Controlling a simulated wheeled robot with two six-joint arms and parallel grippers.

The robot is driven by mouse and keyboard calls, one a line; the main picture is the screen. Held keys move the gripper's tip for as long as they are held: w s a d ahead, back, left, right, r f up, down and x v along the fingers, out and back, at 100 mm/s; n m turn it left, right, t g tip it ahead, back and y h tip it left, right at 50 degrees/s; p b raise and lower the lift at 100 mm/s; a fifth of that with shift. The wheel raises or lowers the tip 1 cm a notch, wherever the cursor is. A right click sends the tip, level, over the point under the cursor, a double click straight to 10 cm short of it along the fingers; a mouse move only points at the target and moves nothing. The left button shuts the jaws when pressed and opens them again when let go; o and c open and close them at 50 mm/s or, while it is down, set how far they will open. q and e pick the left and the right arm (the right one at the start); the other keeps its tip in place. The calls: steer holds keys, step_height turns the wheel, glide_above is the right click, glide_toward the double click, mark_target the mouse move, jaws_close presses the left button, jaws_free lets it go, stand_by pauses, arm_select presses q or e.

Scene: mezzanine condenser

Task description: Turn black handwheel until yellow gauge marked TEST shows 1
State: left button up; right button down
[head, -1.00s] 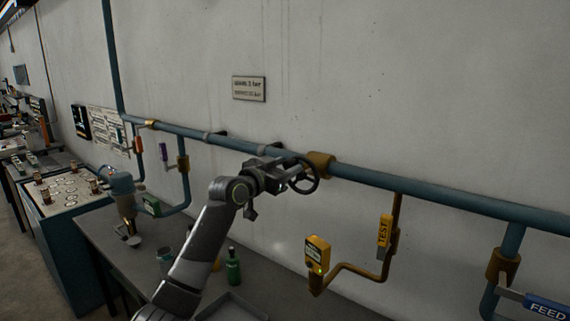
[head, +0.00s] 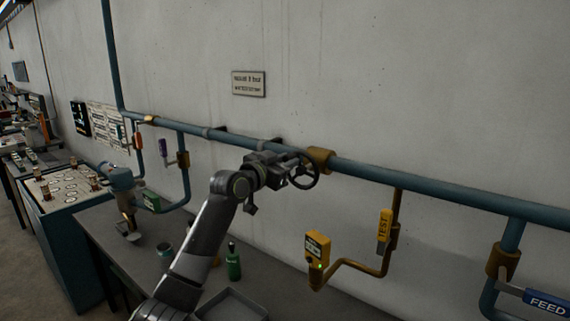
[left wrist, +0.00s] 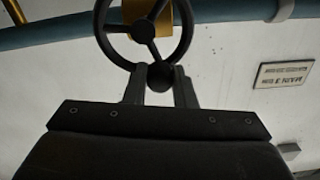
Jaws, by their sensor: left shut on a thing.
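The black handwheel (head: 303,171) sits by the brass fitting on the blue wall pipe. It also shows at the top of the left wrist view (left wrist: 146,28). My left gripper (left wrist: 160,78) is shut on the dark knob at the wheel's rim, with one finger on each side. In the head view this gripper (head: 286,172) covers the wheel's left part. The yellow gauge (head: 317,246) hangs on a brass branch pipe below and to the right, with a small green light at its foot; its reading is too small to tell. A yellow tag marked TEST (head: 384,225) is on that branch. My right gripper is not in view.
The blue pipe (head: 430,188) runs along the wall. A blue FEED tag (head: 546,303) is at the lower right. Below, the bench holds a green bottle (head: 233,262), a cup (head: 164,250) and a grey tray (head: 232,306). A wall plate (head: 249,84) hangs above.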

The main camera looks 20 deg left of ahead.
mark_target(312, 168)
arm_select(q)
steer(key=m+b, duration=0.2)
steer(key=d+m+b, duration=0.1)
steer(key=m+b, duration=0.1)
steer(key=m, duration=0.1)
steer(key=s+d+m+b, duration=0.1)
steer(key=m+b, duration=0.1)
steer(key=shift+d+f, duration=0.15)
steer(key=shift+d, duration=0.1)
steer(key=m+b, duration=0.1)
steer(key=d+m+b, duration=0.1)
steer(key=m, duration=0.1)
steer(key=m+b, duration=0.1)
steer(key=shift+s+d+f+m, duration=0.15)
steer(key=shift+f+m, duration=0.25)
steer(key=shift+s+d+f+m+b, duration=0.1)
steer(key=shift+d+f+m+b, duration=0.1)
steer(key=shift+m+b, duration=0.45)
steer(key=shift+s+d+f+m+b, duration=0.15)
steer(key=shift+f+m+b, duration=0.1)
steer(key=shift+m, duration=0.75)
steer(key=shift+w+d+f+m+b, duration=0.1)
steer(key=shift+d+f+m+b, duration=0.1)
steer(key=shift+m+b, duration=0.45)
steer(key=shift+m, duration=0.3)
steer(key=o, duration=1)
steer(key=shift+r, duration=0.1)
steer(key=shift+s, duration=0.1)
